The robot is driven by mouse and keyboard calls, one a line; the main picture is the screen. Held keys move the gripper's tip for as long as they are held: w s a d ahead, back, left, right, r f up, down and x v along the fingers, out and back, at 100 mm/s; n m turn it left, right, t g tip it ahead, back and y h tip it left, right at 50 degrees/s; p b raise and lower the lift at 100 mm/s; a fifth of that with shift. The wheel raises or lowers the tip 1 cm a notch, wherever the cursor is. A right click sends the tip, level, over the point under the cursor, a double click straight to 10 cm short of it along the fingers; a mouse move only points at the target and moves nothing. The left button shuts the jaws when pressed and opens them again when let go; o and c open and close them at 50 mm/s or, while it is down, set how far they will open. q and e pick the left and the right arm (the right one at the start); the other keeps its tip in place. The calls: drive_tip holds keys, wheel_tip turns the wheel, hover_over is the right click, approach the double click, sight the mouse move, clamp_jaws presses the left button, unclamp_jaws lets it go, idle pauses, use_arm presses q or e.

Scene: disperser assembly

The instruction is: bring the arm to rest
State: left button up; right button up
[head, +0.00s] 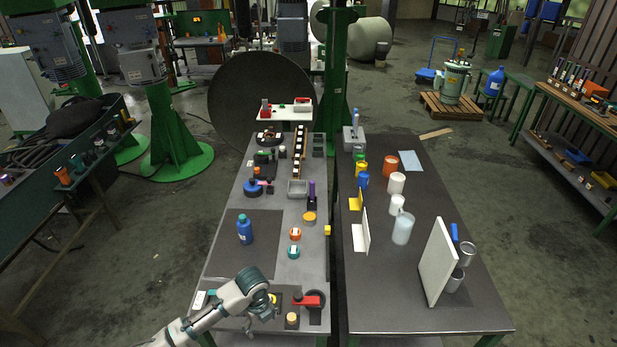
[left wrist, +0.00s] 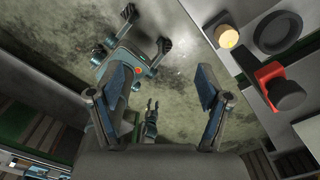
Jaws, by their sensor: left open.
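My left gripper (head: 268,311) is over the front end of the left workbench, its arm coming in from the lower left. In the left wrist view the two fingers (left wrist: 162,100) are spread wide with nothing between them, so it is open and empty. Grey floor and parts of my own body show beyond the fingers. A red-and-black part (head: 308,299) lies on the bench just right of the gripper, and shows at the right of the left wrist view (left wrist: 273,85). A small round part with a pale top (head: 292,319) stands close by. My right gripper cannot be made out.
A blue bottle (head: 245,229) stands on the left bench's dark mat. An orange ring part (head: 295,234) and a teal one (head: 293,252) sit to its right. The right bench (head: 385,300) holds a white upright panel (head: 438,262) and several containers. A narrow gap separates the benches.

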use_arm(q)
drive_tip(key=s+d+f+n+t+h, duration=0.1)
drive_tip(key=s+d+f+n+h, duration=0.1)
drive_tip(key=s+d+f+n, duration=0.25)
drive_tip(key=s+d+f+n+t+h, duration=0.1)
drive_tip(key=s+d+n, duration=0.2)
drive_tip(key=s+n, duration=0.3)
drive_tip(key=s+a+f+n+t+y, duration=0.1)
drive_tip(key=s+a+f+n+y, duration=0.15)
drive_tip(key=s+a+n, duration=1.25)
wheel_tip(320, 180, down, 27)
drive_tip(key=s+b, duration=0.1)
drive_tip(key=b, duration=0.2)
drive_tip(key=s+a+f+g+b, duration=0.2)
drive_tip(key=s+a+f, duration=0.1)
drive_tip(key=s+f, duration=1.5)
wheel_tip(320, 180, down, 2)
drive_tip(key=shift+s+f+b, duration=0.15)
drive_tip(key=shift+b, duration=0.25)
use_arm(e)
drive_tip(key=f, duration=0.2)
drive_tip(key=a+f, duration=0.1)
drive_tip(key=f, duration=0.2)
drive_tip(key=shift+s+f, duration=0.1)
drive_tip(key=shift+f, duration=0.25)
